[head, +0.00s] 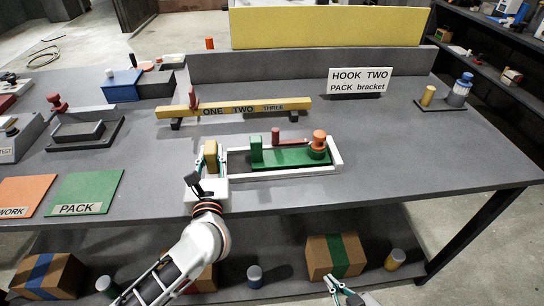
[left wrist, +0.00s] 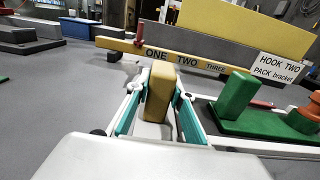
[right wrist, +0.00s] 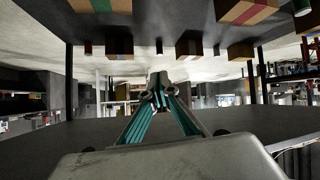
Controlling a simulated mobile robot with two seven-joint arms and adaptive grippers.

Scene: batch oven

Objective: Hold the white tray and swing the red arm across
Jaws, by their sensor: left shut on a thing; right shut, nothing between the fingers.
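The white tray (head: 285,177) lies on the grey table near its front edge and holds a green base (head: 290,158) with an upright green block. A red arm (head: 291,143) lies low across the back of the base, with a red knob on its left part; an orange-red round post (head: 319,142) stands at the right. My left gripper (head: 211,158) is shut on a tan upright block (left wrist: 160,92) at the tray's left end; I cannot tell how they join. My right gripper (head: 345,293) is shut and empty, low in front of the table (right wrist: 158,85).
Behind the tray is a yellow bar (head: 240,108) marked ONE TWO THREE with a red marker near ONE. A sign (head: 360,81) reads HOOK TWO, PACK bracket. A green PACK mat (head: 85,190) lies left. The table is clear right of the tray. Boxes (head: 336,255) stand on the lower shelf.

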